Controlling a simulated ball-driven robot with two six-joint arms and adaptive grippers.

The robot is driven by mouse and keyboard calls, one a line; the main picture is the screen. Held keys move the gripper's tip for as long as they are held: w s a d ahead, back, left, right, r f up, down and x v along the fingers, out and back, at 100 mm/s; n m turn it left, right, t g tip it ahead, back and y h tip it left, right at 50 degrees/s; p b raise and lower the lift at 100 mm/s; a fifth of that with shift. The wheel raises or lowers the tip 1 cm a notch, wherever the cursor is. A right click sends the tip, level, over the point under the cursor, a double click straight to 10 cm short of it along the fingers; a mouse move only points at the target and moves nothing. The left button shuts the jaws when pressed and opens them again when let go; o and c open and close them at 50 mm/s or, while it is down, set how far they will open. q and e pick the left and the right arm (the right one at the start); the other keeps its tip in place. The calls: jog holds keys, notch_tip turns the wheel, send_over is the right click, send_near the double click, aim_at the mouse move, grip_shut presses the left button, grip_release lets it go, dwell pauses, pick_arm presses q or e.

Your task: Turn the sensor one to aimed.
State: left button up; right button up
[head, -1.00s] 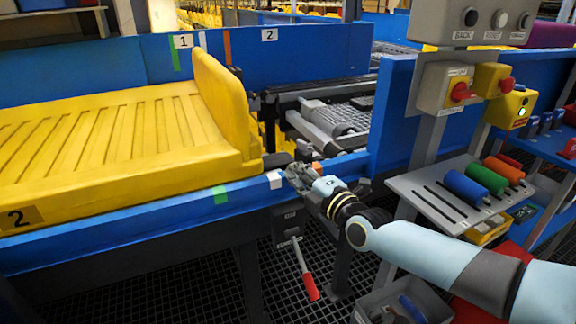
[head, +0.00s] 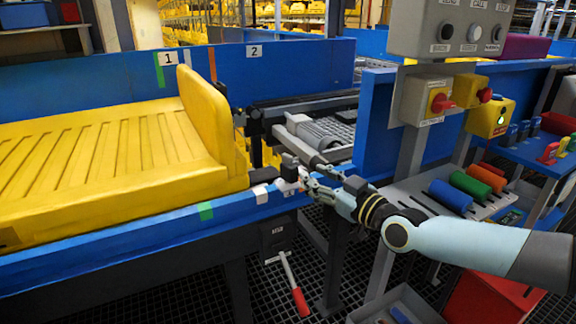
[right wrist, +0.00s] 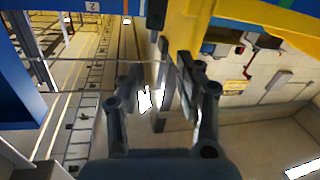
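A small dark block that looks like the sensor (head: 289,167) sits on the blue side rail (head: 235,205), just past the right end of the yellow tray (head: 105,165). Its aim cannot be read at this size. My right gripper (head: 304,180) is at the rail, close to the right of the block; whether they touch is unclear. In the right wrist view my right gripper (right wrist: 155,88) has its fingers spread, with a gap between them. A dark part shows beyond the fingertips there. My left gripper is not in view.
A red-handled lever (head: 299,300) hangs below the rail. A grey post with a button box (head: 466,30) and red switch (head: 440,102) stands to the right. A shelf with coloured cylinders (head: 470,185) lies beside my right arm. A grey bin (head: 400,308) is below.

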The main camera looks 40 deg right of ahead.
aim_at(292, 158)
jog(key=shift+m+y, duration=0.4)
jog(key=shift+m, duration=0.3)
jog(key=w+b, duration=0.2)
jog(key=w, duration=0.2)
jog(key=w+d+b, duration=0.1)
jog(key=w+b, duration=0.2)
jog(key=w+d+b, duration=0.1)
jog(key=w+b, duration=0.1)
jog(key=w, duration=0.2)
jog(key=shift+w+b, duration=0.3)
jog(key=shift+b, duration=0.1)
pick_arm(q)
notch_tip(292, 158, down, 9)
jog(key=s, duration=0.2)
pick_arm(e)
jog(key=shift+w, duration=0.1)
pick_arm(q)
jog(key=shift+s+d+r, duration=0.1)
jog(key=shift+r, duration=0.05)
